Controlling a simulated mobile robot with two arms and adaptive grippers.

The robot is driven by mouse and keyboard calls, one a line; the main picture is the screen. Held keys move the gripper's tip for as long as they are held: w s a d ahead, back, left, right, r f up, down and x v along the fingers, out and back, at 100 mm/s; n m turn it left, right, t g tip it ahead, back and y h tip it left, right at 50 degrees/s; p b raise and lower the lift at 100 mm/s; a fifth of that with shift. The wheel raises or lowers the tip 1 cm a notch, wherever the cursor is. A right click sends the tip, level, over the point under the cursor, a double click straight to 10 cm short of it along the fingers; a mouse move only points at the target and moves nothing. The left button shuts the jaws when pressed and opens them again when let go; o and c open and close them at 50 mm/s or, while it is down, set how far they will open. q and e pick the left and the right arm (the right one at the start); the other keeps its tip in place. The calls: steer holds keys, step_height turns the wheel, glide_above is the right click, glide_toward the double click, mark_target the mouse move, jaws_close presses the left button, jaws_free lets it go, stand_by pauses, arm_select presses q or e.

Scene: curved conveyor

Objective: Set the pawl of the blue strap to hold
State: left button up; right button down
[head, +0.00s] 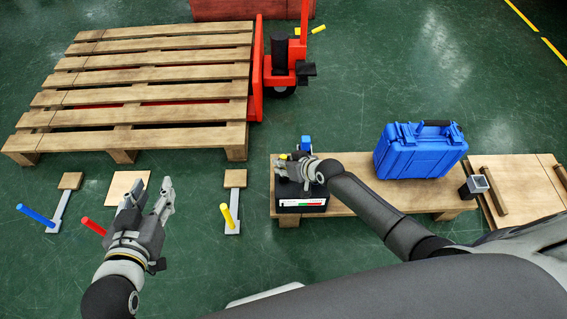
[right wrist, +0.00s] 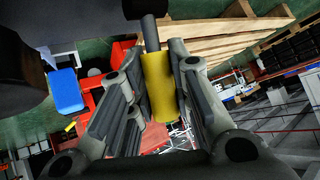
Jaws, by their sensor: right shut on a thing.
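A black box (head: 303,209) with a white, red and green label stands at the left end of the wooden bench (head: 360,200). My right gripper (head: 287,170) is above it. In the right wrist view its fingers (right wrist: 160,105) are closed around a yellow cylinder (right wrist: 160,88) on a dark rod. A small blue block (head: 306,143) shows just beyond this gripper; a blue block also shows left of the fingers in the right wrist view (right wrist: 67,91). I cannot make out a strap or a pawl. My left gripper (head: 152,195) is open and empty above the floor.
A blue case (head: 420,149) stands on the bench, with a small dark cup (head: 474,187) at its right end. Levers with blue (head: 35,215), red (head: 93,226) and yellow (head: 226,217) handles stand on the floor. A pallet (head: 150,72) and red pallet jack (head: 285,62) are behind.

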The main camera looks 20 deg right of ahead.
arm_select(q)
steer(key=shift+s+a+f, duration=0.1)
steer(key=shift+s+f, duration=0.05)
steer(key=shift+f, duration=0.15)
arm_select(e)
steer(key=shift+w, duration=0.1)
steer(key=c, duration=1.3)
jaws_free()
steer(key=shift+s+d+r, duration=0.3)
steer(key=shift+s+r, duration=0.1)
steer(key=shift+s, duration=0.15)
steer(key=v, duration=1)
steer(key=shift+d+r, duration=0.1)
steer(key=shift+r, duration=0.25)
steer(key=shift+s, duration=0.1)
